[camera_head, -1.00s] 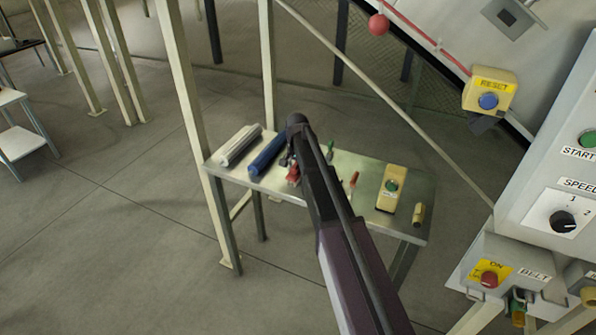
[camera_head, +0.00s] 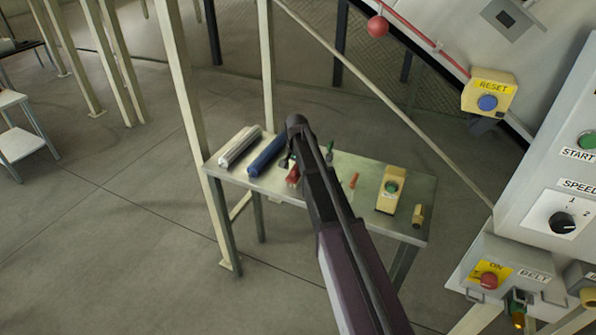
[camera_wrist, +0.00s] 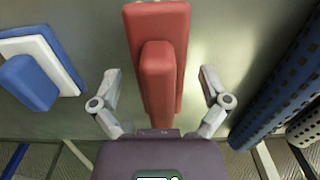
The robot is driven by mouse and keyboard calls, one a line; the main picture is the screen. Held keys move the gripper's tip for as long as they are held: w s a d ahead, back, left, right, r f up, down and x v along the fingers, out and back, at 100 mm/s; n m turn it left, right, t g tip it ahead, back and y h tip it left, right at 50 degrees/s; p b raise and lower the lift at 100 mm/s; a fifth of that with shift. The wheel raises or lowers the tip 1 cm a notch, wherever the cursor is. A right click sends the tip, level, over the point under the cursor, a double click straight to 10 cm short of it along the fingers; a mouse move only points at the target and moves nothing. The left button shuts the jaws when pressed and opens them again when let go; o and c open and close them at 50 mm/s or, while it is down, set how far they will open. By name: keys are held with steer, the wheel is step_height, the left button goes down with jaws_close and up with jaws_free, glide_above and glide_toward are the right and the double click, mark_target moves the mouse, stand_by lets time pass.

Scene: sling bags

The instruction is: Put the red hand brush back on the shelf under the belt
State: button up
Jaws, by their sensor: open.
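The red hand brush (camera_wrist: 157,50) lies on a grey metal shelf (camera_wrist: 110,30) in the wrist view, with its raised narrower part toward me. My gripper (camera_wrist: 160,76) is open, with one finger on each side of the brush and visible gaps between. In the head view a red piece of the brush (camera_head: 292,175) shows on the shelf table (camera_head: 228,173), just left of my arm. My arm hides the rest of it and most of my gripper there.
A blue and white brush-like item (camera_wrist: 32,82) lies left in the wrist view. A blue perforated roll (camera_wrist: 278,88) lies right. In the head view, a grey roll (camera_head: 240,146), a yellow button box (camera_head: 391,190) and an orange-handled tool (camera_head: 353,181) share the table.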

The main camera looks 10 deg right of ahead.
steer(key=shift+r+p, duration=5.85)
steer(key=shift+r, duration=0.15)
steer(key=s+n, duration=0.7)
steer(key=s, duration=2.1)
steer(key=shift+s+d, duration=0.3)
steer(key=shift+s, duration=0.1)
